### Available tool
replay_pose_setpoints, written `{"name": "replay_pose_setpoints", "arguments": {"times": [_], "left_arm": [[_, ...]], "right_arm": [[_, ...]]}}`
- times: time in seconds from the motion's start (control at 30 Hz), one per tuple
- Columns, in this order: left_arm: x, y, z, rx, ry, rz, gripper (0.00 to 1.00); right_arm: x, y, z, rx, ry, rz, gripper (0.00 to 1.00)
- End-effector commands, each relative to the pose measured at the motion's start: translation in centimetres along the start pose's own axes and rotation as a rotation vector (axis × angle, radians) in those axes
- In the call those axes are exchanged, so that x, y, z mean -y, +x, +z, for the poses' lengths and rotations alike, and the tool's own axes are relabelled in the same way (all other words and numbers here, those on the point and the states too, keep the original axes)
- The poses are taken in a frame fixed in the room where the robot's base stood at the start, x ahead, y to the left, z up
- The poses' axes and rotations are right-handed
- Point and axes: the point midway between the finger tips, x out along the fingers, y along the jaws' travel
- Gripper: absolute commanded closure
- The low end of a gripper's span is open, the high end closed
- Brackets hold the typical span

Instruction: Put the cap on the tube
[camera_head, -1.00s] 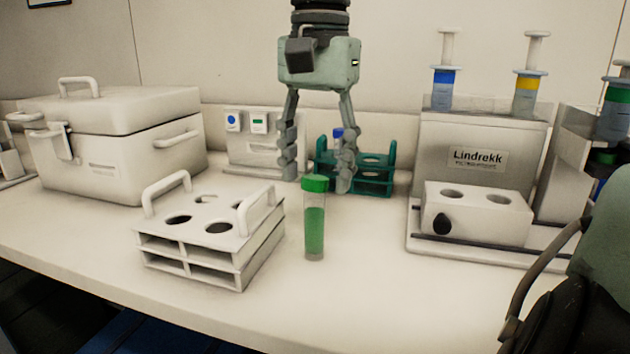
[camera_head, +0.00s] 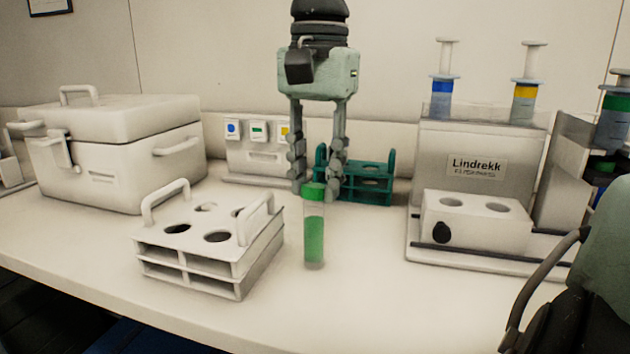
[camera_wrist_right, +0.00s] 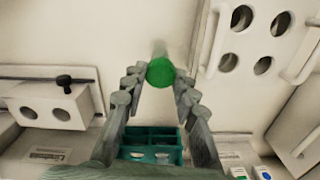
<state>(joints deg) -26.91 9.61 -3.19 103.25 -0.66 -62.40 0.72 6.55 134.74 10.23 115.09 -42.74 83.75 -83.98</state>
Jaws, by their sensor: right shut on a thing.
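The tube (camera_head: 314,240) stands upright on the table in the head view, clear-walled with green contents. The green cap (camera_head: 314,191) sits at its top; whether it is screwed tight cannot be told. My right gripper (camera_head: 315,190) comes down from above and behind, its two fingers shut on the cap from either side. In the right wrist view, the round green cap (camera_wrist_right: 160,72) lies between the fingertips (camera_wrist_right: 160,80), and the tube body is mostly hidden beneath it. My left gripper is not in view.
A white rack (camera_head: 210,255) with round holes stands close left of the tube. A teal rack (camera_head: 370,180) is behind the gripper. A white box (camera_head: 120,150) stands left, and a Lindrekk holder (camera_head: 475,225) right. The table front right of the tube is clear.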

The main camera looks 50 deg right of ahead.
Motion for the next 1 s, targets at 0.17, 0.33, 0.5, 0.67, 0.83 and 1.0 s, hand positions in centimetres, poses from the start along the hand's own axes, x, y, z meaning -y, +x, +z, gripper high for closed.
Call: {"name": "replay_pose_setpoints", "arguments": {"times": [0.17,0.33,0.5,0.67,0.83,1.0], "left_arm": [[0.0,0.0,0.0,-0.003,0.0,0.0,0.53],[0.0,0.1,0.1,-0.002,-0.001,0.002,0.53],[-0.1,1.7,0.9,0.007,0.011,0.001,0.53],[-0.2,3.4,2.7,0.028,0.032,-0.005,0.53],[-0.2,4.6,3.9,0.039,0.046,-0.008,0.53],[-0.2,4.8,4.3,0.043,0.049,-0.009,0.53]], "right_arm": [[0.1,-1.3,0.0,0.0,0.001,-0.002,0.82],[0.2,-4.3,-0.1,-0.002,0.001,-0.003,0.82],[0.3,-8.8,0.0,-0.001,0.001,-0.004,0.82],[0.5,-13.1,0.0,-0.001,0.002,-0.003,0.82],[0.5,-16.1,0.0,-0.001,0.001,-0.002,0.82],[0.5,-17.6,0.0,-0.001,0.0,0.0,0.82]]}}
